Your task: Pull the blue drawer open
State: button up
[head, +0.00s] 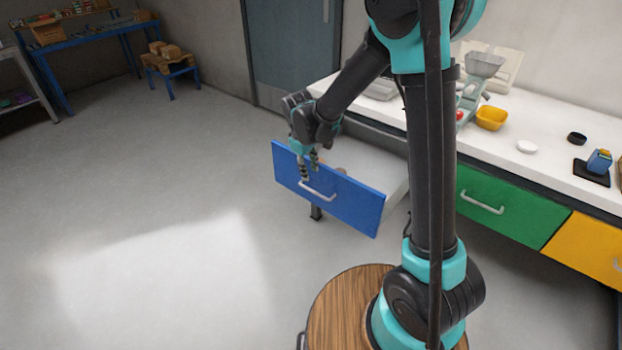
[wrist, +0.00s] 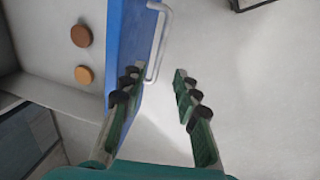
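The blue drawer (head: 345,205) stands pulled well out from the white counter in the head view, with its inside showing. Its pale bar handle (head: 318,193) is on the blue front. In the wrist view the blue front (wrist: 128,35) runs up the left-centre and the handle (wrist: 160,40) shows just beyond the fingertips. My gripper (head: 309,169) is over the drawer front, near the handle's left end. In the wrist view my gripper (wrist: 156,82) is open with nothing between its fingers. One finger overlaps the blue front; whether it touches is unclear.
Two round pieces, one brown (wrist: 81,36) and one orange (wrist: 83,75), lie in the drawer. A closed green drawer (head: 498,207) and a yellow drawer (head: 585,250) are to the right. The floor in front of the blue drawer is clear.

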jog(key=shift+s+a+r, duration=0.1)
jog(key=shift+r, duration=0.5)
jog(key=shift+s+a+r, duration=0.1)
jog(key=shift+r, duration=0.5)
jog(key=shift+d, duration=0.15)
jog(key=s+d+r+m+y, duration=0.1)
jog(key=s+d+m, duration=0.25)
jog(key=d, duration=0.45)
jog(key=s+d+r+m, duration=0.1)
jog(key=s+d+m, duration=0.1)
jog(key=s+d, duration=0.35)
jog(key=s+d+f+m+t, duration=0.2)
jog(key=s+d+m, duration=0.3)
jog(key=s+d, duration=0.5)
jog(key=shift+s+d+f, duration=0.2)
jog(key=shift+d+f, duration=0.1)
jog(key=shift+d, duration=0.3)
jog(key=shift+m, duration=0.25)
